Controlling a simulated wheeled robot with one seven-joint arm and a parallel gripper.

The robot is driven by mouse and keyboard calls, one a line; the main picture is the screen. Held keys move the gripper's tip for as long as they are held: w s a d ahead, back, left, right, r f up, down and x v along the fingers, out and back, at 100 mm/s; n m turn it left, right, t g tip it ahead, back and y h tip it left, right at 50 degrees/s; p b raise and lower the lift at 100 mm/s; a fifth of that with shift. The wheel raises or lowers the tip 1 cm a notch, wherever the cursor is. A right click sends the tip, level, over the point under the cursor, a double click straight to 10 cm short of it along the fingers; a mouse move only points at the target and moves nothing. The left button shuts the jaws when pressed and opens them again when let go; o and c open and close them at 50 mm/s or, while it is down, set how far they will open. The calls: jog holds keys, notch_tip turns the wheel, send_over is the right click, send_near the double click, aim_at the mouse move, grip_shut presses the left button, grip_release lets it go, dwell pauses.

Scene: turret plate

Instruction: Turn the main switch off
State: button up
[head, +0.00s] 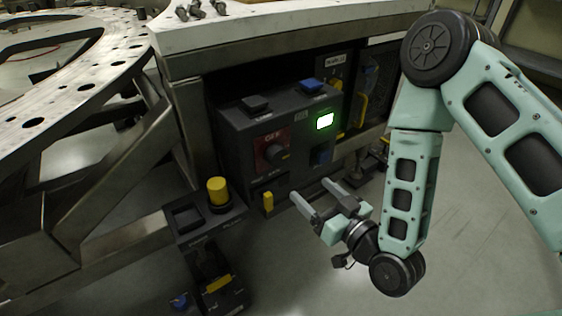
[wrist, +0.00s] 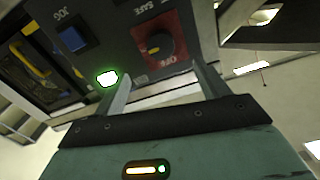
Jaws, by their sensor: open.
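The main switch is a black rotary knob on a red square plate (head: 273,150) on the front of the dark control box (head: 235,140). In the wrist view, which is upside down, the knob (wrist: 160,44) shows a small yellow mark on its left side. Lettering is on and around the plate, hard to read in full. My gripper (head: 313,192) is open and empty, in front of the box, below and to the right of the knob in the head view. In the wrist view its fingers (wrist: 163,76) point towards the panel, apart from the knob.
A lit green lamp (head: 324,122) and a blue JOG button (wrist: 72,38) are beside the switch. A yellow lever (head: 267,201) sits below it. A yellow mushroom button (head: 217,190) stands on a pedestal at left. The heavy bench top (head: 290,25) overhangs the box. Open floor lies in front.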

aim_at(281, 160)
jog(key=b+x, duration=0.4)
jog(key=b, duration=0.5)
jog(key=shift+w+f, duration=0.1)
jog(key=shift+w, duration=0.1)
jog(key=b, duration=0.3)
jog(key=shift+w+a, duration=0.1)
jog(key=x, duration=0.3)
jog(key=b+x, duration=0.1)
jog(key=x, duration=0.4)
jog(key=shift+w+a+r+b, duration=0.2)
jog(key=shift+w+r+b, duration=0.05)
jog(key=shift+w+b, duration=0.1)
jog(key=c, duration=1)
